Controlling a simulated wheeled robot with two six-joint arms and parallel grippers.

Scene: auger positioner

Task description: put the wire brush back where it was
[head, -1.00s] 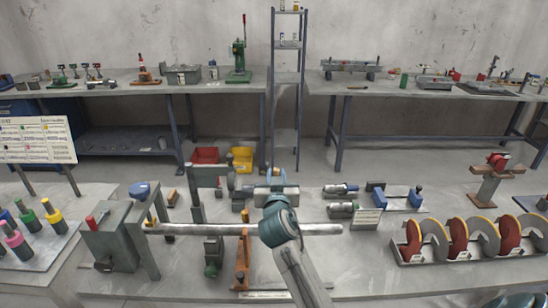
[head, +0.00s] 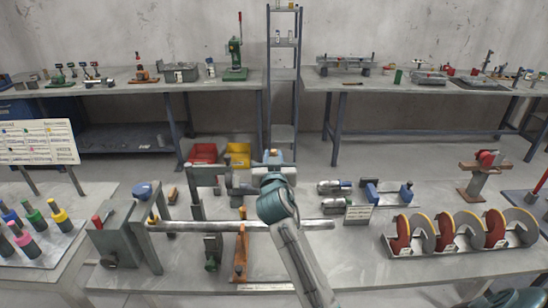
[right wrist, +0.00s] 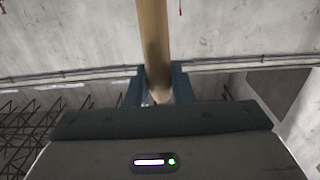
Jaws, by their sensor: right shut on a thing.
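In the right wrist view my right gripper (right wrist: 157,88) is shut on a light wooden handle (right wrist: 153,35), which I take for the wire brush. The handle stands upright in that picture and runs out of its top edge, so no bristles show. In the head view my right gripper (head: 273,160) is over the middle of the front bench, largely hidden behind my own wrist. The brush cannot be made out clearly there. My left gripper is not in view.
A long grey shaft (head: 200,226) lies across the front bench, passing behind my right arm. A grey box (head: 112,240), an orange stand (head: 241,257) and a rack of discs (head: 455,251) stand around it. Red (head: 203,153) and yellow bins (head: 238,155) lie beyond.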

